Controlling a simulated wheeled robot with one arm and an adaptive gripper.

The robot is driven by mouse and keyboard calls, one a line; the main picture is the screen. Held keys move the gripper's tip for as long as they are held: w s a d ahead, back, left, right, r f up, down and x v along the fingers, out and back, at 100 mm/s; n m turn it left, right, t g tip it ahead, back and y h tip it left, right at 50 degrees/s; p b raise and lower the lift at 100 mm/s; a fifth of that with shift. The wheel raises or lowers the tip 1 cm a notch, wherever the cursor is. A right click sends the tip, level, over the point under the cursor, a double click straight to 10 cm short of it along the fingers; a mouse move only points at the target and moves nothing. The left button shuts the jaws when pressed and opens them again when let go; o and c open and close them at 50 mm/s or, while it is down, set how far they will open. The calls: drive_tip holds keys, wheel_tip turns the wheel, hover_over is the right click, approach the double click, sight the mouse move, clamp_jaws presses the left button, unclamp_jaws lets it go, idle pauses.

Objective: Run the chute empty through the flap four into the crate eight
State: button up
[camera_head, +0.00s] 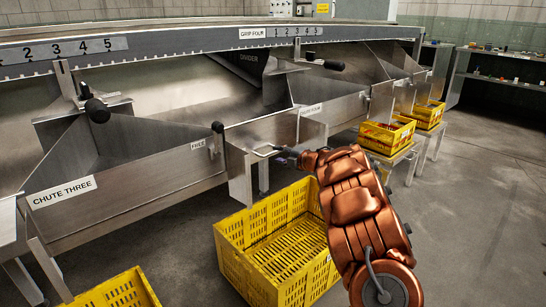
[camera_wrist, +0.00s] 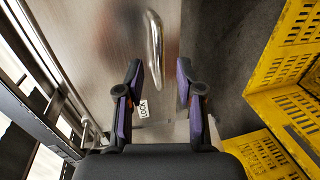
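Chute four (camera_head: 335,108) is the steel trough behind my gripper, its label partly readable. A steel flap (camera_head: 239,178) with a bar handle (camera_head: 266,150) is at its near end. My gripper (camera_head: 284,156) is beside this handle. In the wrist view my gripper (camera_wrist: 158,75) is open, and the handle (camera_wrist: 154,45) shows ahead, its lower end between the fingers in the picture; I cannot tell whether they touch. A tag reading LOCK (camera_wrist: 143,109) shows there. A yellow crate (camera_head: 245,262) stands on the floor below, its visible inside empty; its number is unreadable.
Chute three (camera_head: 75,205) is at left, with a black-knobbed lever (camera_head: 97,108). A FREE label (camera_head: 198,145) sits near a small latch (camera_head: 217,128). Filled yellow crates (camera_head: 390,142) stand on stools farther back. Another crate (camera_head: 118,290) is at lower left. Floor at right is clear.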

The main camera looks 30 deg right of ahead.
sight(274, 153)
drive_tip(key=shift+b+x, duration=0.5)
drive_tip(key=shift+x, duration=1.4)
drive_tip(key=shift+w, duration=0.3)
drive_tip(key=shift+c, duration=0.4)
clamp_jaws()
